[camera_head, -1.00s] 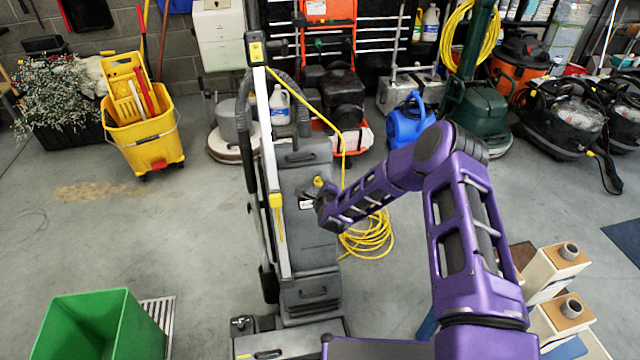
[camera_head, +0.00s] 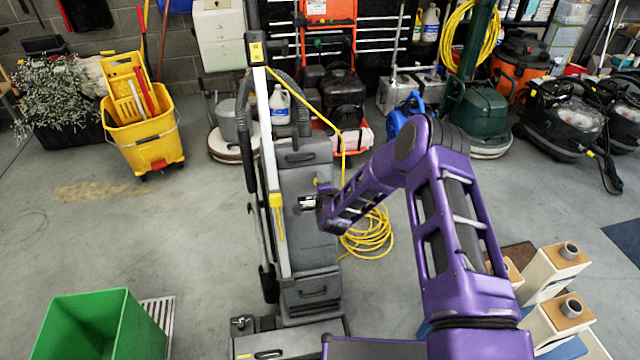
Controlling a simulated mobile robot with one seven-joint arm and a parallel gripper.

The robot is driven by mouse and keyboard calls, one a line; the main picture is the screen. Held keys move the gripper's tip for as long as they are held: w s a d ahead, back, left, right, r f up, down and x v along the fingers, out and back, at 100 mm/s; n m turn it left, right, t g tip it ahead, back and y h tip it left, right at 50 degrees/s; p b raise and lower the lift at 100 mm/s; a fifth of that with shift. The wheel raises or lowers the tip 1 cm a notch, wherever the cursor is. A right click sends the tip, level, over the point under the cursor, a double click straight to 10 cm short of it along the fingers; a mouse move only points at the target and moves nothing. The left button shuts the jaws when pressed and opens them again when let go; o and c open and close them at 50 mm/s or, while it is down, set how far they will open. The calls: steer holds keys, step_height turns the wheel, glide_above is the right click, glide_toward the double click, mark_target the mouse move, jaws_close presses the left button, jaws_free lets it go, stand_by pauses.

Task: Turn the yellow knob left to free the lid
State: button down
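My gripper (camera_head: 309,203) is at the machine's grey front, just below and left of the knob. Its fingers are too small to tell open from shut, and I cannot tell whether they touch the machine. The lid is not clearly distinguishable from the grey panels.
A yellow mop bucket (camera_head: 146,140) stands at the back left and a green bin (camera_head: 98,330) at the front left. A coiled yellow cord (camera_head: 368,238) lies right of the machine. White boxes with pipe stubs (camera_head: 556,268) stand at the right. Floor between bucket and machine is clear.

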stand_by(0.4)
steer(key=shift+c, duration=2.2)
jaws_free()
steer(key=p+v, duration=0.2)
steer(key=v, duration=1.5)
steer(key=shift+s, duration=0.2)
